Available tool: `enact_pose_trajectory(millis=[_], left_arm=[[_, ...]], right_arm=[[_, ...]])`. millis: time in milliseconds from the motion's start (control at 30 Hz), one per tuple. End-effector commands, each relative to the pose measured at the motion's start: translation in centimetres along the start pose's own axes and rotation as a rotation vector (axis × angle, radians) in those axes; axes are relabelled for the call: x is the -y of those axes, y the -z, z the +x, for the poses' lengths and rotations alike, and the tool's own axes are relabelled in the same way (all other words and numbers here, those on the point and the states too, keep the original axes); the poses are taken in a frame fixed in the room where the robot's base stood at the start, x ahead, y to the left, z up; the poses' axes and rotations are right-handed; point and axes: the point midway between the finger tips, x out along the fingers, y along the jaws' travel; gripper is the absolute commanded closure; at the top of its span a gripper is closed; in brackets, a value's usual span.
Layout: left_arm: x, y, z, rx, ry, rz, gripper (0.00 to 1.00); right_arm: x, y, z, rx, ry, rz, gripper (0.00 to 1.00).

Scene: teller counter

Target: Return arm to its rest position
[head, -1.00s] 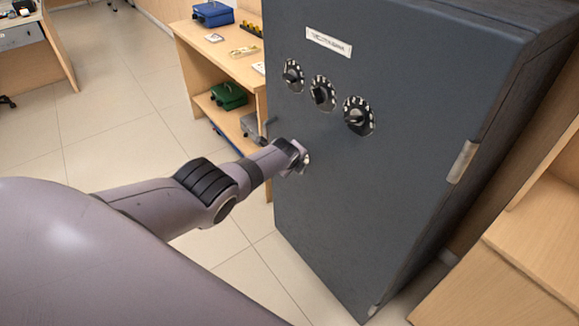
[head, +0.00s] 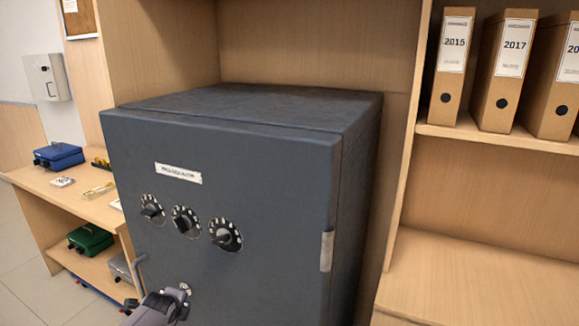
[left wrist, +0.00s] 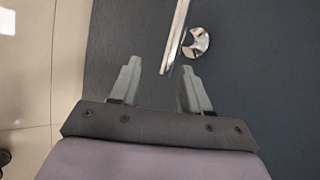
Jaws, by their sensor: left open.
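The dark grey safe (head: 240,265) stands in the middle of the head view with its door shut. Its door has a white label (head: 178,174) and three black dials (head: 185,221). My left gripper (head: 168,304) is at the bottom edge of the head view, close to the door's metal lever handle (head: 139,274). In the left wrist view my left gripper (left wrist: 160,68) is open with nothing clamped. The handle's bar (left wrist: 176,38) ends near the gap between the fingertips, and its round base (left wrist: 196,43) is beyond the right finger. Contact cannot be told. My right gripper is not in view.
A wooden shelf unit (head: 75,196) on the left holds a blue box (head: 58,156) and a green box (head: 90,240). On the right, a wooden bookcase (head: 480,235) holds several binders (head: 502,70). Open tiled floor (left wrist: 30,80) lies left of the safe.

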Motion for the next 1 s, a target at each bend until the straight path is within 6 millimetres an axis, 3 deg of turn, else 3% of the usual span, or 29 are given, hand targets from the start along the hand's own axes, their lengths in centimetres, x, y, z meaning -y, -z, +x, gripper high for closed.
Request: enact_pose_trajectory(millis=[267, 467, 767, 1000], left_arm=[[-6.8, 5.3, -0.3, -0.080, 0.042, -0.285, 0.54], [-12.1, 9.2, -2.8, -0.157, 0.061, -0.549, 0.54], [-19.0, 13.3, -9.7, -0.279, 0.055, -0.974, 0.54], [-22.7, 15.0, -17.4, -0.373, 0.024, -1.324, 0.54]], right_arm=[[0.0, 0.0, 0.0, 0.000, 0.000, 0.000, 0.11], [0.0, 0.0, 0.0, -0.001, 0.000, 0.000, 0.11], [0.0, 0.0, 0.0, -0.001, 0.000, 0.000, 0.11], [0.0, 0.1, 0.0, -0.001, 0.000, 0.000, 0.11]])
